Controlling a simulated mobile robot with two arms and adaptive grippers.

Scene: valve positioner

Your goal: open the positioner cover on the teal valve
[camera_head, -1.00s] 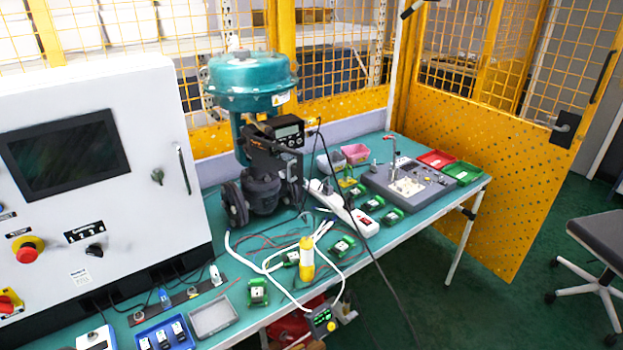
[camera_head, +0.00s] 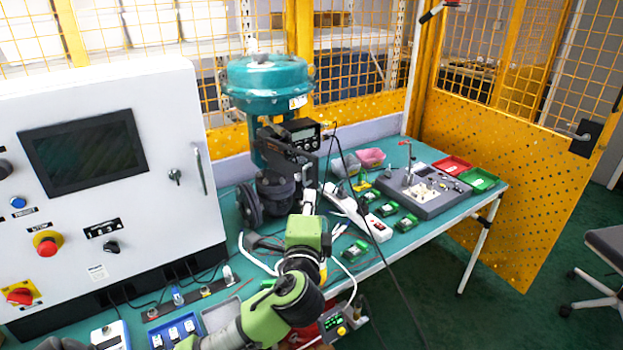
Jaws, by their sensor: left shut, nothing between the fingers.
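The teal valve (camera_head: 268,84) stands upright on the bench with a round teal top and a dark body below. The black positioner (camera_head: 302,137) is fixed to its front right side, with a small display facing me. I cannot tell where its cover edge lies or whether it is ajar. My left gripper (camera_head: 309,192) is at the end of my green arm, below the positioner and in front of the valve's dark lower body. It is small here; it is shut and empty. It looks apart from the positioner. My right gripper is not in view.
A white control cabinet (camera_head: 110,180) with a screen stands left of the valve. A white power strip (camera_head: 357,211), green modules and cables lie on the teal bench. A grey test unit (camera_head: 425,190) and red (camera_head: 453,164) and green (camera_head: 478,179) trays are to the right.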

